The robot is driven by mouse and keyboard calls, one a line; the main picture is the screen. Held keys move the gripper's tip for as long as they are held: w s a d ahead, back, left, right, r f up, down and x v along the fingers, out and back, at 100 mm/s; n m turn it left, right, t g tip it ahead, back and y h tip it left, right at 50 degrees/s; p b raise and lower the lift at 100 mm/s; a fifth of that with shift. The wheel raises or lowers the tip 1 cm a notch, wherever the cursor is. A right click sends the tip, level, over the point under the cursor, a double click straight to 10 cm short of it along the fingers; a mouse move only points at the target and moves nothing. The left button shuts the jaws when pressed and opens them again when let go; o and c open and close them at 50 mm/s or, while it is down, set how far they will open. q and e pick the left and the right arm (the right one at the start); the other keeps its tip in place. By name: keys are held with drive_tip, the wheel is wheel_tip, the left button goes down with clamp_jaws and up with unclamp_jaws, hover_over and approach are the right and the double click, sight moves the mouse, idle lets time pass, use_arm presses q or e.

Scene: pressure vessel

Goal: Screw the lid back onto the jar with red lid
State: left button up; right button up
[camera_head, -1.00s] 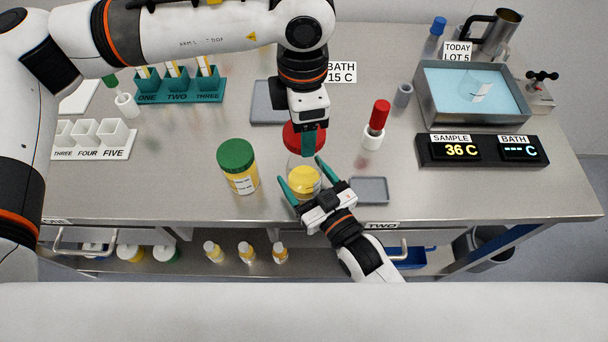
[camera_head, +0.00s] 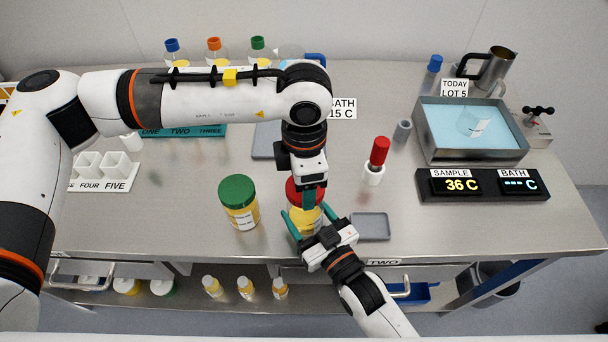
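The jar with the red lid (camera_head: 307,221) stands near the table's front edge, with yellow contents showing through its wall. Its red lid (camera_head: 293,188) is at the jar's mouth, partly hidden by my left gripper. I cannot tell whether it is seated. My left gripper (camera_head: 309,200) reaches down from above with its fingers at the lid and appears shut on it. My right gripper (camera_head: 305,232) comes from the front with its fingers on both sides of the jar. They look close around its wall, but their contact is partly hidden.
A green-lidded jar (camera_head: 239,203) stands just left. A small grey tray (camera_head: 370,227) lies to the right. Behind it stands a red-capped tube in a white holder (camera_head: 374,174). The water bath (camera_head: 472,133) and display box (camera_head: 482,186) fill the right side.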

idle(0.3)
use_arm(q)
drive_tip(key=shift+f, duration=0.85)
drive_tip(key=shift+f, duration=0.55)
